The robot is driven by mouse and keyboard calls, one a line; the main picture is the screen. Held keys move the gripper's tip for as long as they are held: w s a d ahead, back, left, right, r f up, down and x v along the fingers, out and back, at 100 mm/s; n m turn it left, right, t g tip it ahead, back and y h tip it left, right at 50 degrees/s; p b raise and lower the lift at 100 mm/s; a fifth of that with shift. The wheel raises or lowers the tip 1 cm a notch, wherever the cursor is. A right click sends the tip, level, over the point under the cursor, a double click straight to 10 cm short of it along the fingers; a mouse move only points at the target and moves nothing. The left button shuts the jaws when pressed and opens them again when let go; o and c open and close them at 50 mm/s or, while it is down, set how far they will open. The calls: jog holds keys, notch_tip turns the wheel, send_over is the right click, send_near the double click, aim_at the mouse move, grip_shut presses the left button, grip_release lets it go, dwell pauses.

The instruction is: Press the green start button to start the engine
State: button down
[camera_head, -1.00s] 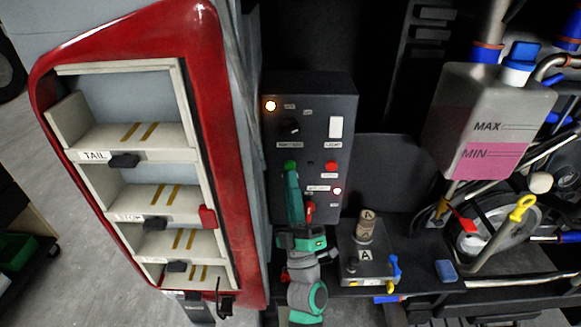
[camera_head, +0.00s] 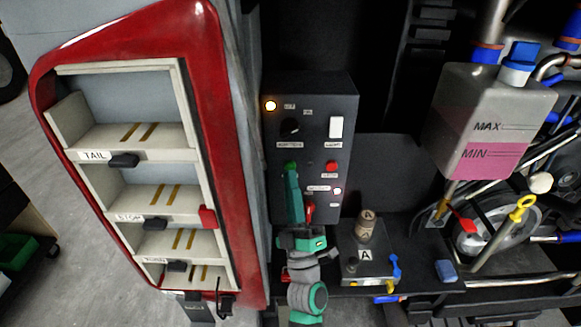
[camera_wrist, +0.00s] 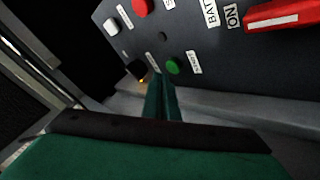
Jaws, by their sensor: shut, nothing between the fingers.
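The green start button (camera_head: 290,164) is on the dark control panel (camera_head: 348,110) in the head view, right at the tip of my gripper (camera_head: 292,173), which covers part of it. In the wrist view the green button (camera_wrist: 173,66) shows whole, beside a START label (camera_wrist: 194,62). My gripper's two green fingers (camera_wrist: 161,84) are shut together and empty, pointing at the panel. Their tips are just below and left of the button in that view. I cannot tell whether they touch it.
A red-framed shelf unit (camera_head: 222,150) stands left, a coolant tank (camera_head: 480,120) right.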

jog(key=shift+w, duration=0.25)
dwell(0.6)
jog(key=shift+w, duration=0.3)
jog(key=shift+w, duration=0.4)
dwell(0.5)
jog(key=shift+s+a, duration=0.2)
jog(key=shift+s, duration=0.35)
jog(key=shift+s+a, duration=0.15)
jog(key=shift+s, duration=0.35)
